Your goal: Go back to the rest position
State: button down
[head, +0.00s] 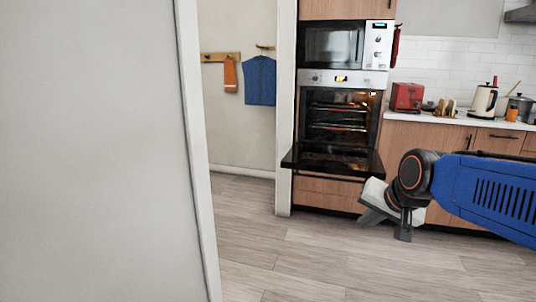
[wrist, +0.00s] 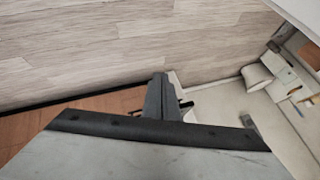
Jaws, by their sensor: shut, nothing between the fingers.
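My gripper (head: 388,225) hangs at the end of my blue arm at the right of the head view, in front of the wooden cabinets and above the floor. In the wrist view my gripper (wrist: 160,85) shows its dark fingers together at the middle, shut with nothing between them. The oven (head: 340,115) stands in the tall cabinet left of my arm, its door (head: 332,161) folded down and open, its inside lit. My gripper is to the right of and lower than that door, apparently apart from it.
A microwave (head: 331,45) sits above the oven. A red toaster (head: 406,97) and a white kettle (head: 482,101) stand on the counter (head: 440,117). A pale wall (head: 95,150) fills the left side. The wooden floor (head: 300,255) ahead is clear.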

jog(key=s+d+f+n+g, duration=0.1)
jog(key=s+f, duration=0.2)
jog(key=s, duration=0.3)
jog(key=s+d+f+n+h, duration=0.1)
jog(key=s+f+n, duration=0.1)
jog(key=s, duration=0.5)
jog(key=s+d+f+n+g, duration=0.1)
jog(key=s+d+f+n, duration=0.1)
jog(key=s+f, duration=0.2)
jog(key=shift+s+g, duration=0.3)
jog(key=shift+s, duration=0.85)
